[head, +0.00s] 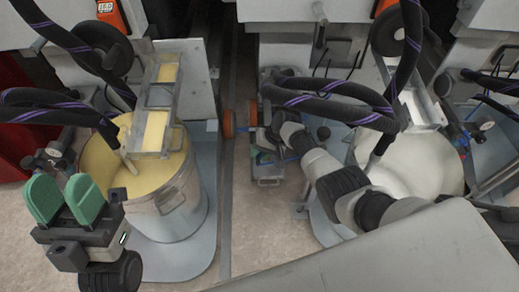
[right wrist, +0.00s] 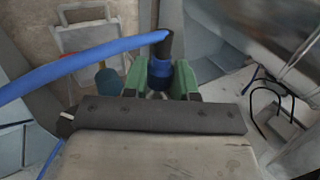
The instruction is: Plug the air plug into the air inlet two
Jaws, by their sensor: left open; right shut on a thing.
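The air plug (right wrist: 160,70), a dark fitting with a blue collar on a blue hose (right wrist: 85,62), sits between the green fingers of my right gripper (right wrist: 161,78) in the right wrist view. The gripper is shut on it. In the head view my right arm reaches from the lower right to the middle; its fingers are largely hidden behind black hoses and the wrist. My left gripper (head: 68,200) is open and empty at the lower left, its green fingers pointing up. I cannot make out air inlet two in either view.
A metal pot of yellow liquid (head: 170,200) stands at left, and a pot of white liquid (head: 430,165) at right. Thick black hoses (head: 330,105) loop above both. An orange wheel (head: 227,123) and a small metal case (head: 265,172) are near the middle. Floor shows at centre front.

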